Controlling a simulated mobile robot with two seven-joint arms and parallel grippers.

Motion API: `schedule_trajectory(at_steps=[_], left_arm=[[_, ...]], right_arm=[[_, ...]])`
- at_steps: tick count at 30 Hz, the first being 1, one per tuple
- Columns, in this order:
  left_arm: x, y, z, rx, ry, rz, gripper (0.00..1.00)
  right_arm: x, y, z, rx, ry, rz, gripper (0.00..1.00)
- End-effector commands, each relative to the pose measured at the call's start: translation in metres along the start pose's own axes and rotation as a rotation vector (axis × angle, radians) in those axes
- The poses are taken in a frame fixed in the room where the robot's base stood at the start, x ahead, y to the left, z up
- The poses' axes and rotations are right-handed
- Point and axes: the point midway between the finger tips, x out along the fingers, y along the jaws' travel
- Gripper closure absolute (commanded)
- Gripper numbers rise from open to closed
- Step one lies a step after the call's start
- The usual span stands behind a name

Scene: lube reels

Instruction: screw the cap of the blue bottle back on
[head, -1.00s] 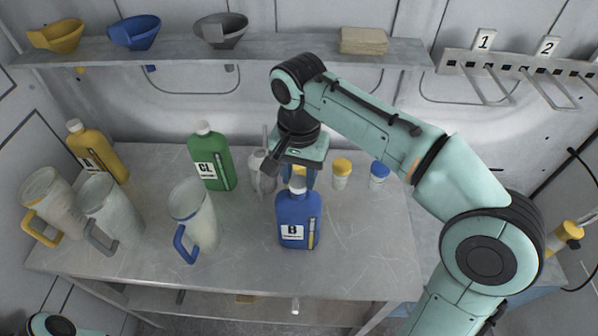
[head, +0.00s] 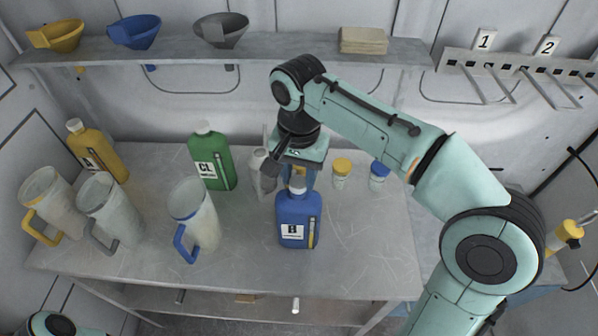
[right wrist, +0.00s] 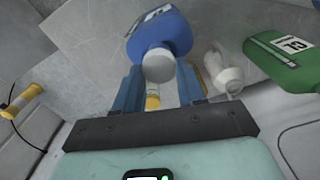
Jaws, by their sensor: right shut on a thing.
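The blue bottle (head: 298,222), labelled B, stands upright near the front middle of the table. Its white cap (head: 297,186) sits at the top of the neck; how tightly it is seated cannot be told. My right gripper (head: 298,178) reaches down from above and is shut on the cap. In the right wrist view, the cap (right wrist: 159,66) lies between the two blue fingers (right wrist: 160,78), with the blue bottle (right wrist: 165,30) beyond it. The neck is hidden behind the cap there. My left gripper is out of view.
A green bottle (head: 211,163), a pale bottle (head: 260,172) and small jars with yellow (head: 341,166) and blue lids (head: 379,169) stand behind the blue bottle. A blue-handled jug (head: 200,215) is to its left. The front right tabletop (head: 370,255) is clear.

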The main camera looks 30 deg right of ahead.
Motion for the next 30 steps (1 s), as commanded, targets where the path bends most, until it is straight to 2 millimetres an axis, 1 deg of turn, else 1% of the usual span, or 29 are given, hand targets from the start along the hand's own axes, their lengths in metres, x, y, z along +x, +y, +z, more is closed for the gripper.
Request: schedule_trajectory(at_steps=[15,23,26,30], left_arm=[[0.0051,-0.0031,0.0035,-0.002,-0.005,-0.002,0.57],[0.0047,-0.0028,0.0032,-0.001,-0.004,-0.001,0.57],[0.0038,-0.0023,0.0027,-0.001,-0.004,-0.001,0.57],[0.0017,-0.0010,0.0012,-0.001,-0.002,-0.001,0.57]], right_arm=[[0.0087,0.0001,-0.0001,0.000,0.000,0.001,0.93],[0.0080,0.0001,-0.0001,0.002,0.000,0.000,0.93],[0.0077,0.0004,-0.0001,0.054,0.000,0.000,0.93],[0.0076,0.0015,0.0001,0.246,0.000,0.000,0.93]])
